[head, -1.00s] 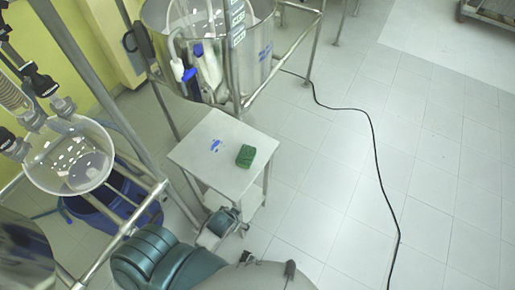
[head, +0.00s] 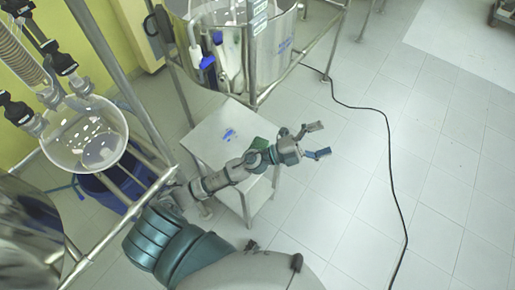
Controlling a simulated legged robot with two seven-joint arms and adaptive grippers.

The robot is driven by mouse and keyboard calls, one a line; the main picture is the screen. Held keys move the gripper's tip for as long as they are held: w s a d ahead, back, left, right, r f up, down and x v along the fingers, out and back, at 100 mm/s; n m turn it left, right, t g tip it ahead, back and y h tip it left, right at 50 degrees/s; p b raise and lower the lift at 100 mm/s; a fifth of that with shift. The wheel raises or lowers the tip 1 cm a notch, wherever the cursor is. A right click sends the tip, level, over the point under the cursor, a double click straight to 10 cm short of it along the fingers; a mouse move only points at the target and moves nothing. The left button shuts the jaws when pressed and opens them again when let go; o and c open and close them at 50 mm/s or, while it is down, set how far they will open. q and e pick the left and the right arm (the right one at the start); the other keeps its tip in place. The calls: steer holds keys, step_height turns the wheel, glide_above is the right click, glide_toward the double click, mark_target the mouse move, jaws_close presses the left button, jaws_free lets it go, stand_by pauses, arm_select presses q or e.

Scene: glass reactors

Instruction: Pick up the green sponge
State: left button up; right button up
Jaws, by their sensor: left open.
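The green sponge (head: 260,143) lies on the small grey table (head: 208,137), near its right side. My left arm passes in front of it, so only part of the sponge shows. My left gripper (head: 318,140) is open and empty, its two fingers apart and pointing right. It is to the right of the sponge, past the table's right edge in the picture, over the floor. My right gripper does not show.
A blue mark (head: 229,134) is on the table top. A glass reactor vessel (head: 84,140) and metal frame stand at left, and a large steel vessel (head: 277,50) stands behind the table. A black cable (head: 391,165) crosses the open floor at right.

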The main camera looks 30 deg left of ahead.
arm_select(q)
steer(key=s+d+f+m+g+h, duration=0.1)
steer(key=s+d+f+m+g, duration=0.15)
steer(key=m+g, duration=0.45)
steer(key=m+g+y, duration=0.3)
steer(key=g+y, duration=0.2)
steer(key=y, duration=1.4)
glide_toward(258, 146)
steer(key=f, duration=0.4)
steer(key=shift+w+a+g, duration=0.15)
steer(key=shift+a+g, duration=0.05)
steer(key=shift+g, duration=0.1)
steer(key=f, duration=0.2)
steer(key=w+f, duration=0.1)
steer(key=f, duration=0.3)
steer(key=shift+w+d+f+p, duration=0.1)
steer(key=shift+w+p, duration=0.15)
steer(key=shift+p, duration=0.15)
steer(key=c, duration=0.8)
